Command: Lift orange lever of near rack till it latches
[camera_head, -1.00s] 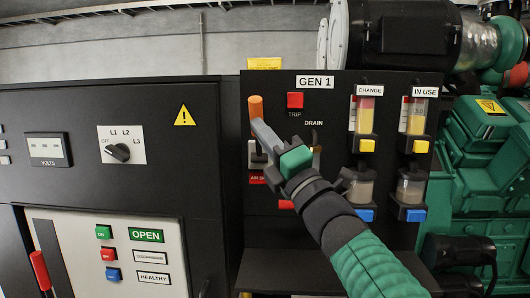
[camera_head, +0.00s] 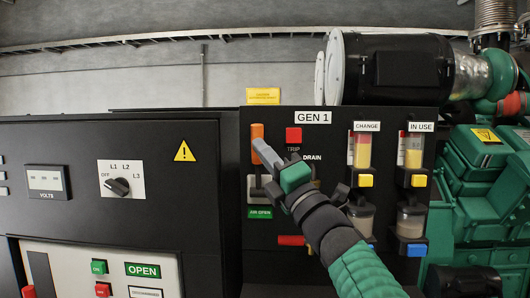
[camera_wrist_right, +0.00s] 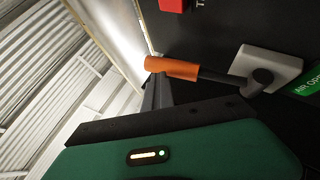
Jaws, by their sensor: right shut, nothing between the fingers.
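The orange lever (camera_head: 257,131) stands upright on its pale mounting plate (camera_head: 258,189), at the left of the black GEN 1 panel. A green AIR OPEN label (camera_head: 260,213) is below it. My left gripper is not in view.
A red TRIP button (camera_head: 293,135) is right of the lever. CHANGE and IN USE filter bowls (camera_head: 412,152) stick out farther right. A red handle (camera_head: 290,240) is below my arm. The left cabinet (camera_head: 110,220) carries a selector knob (camera_head: 117,186).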

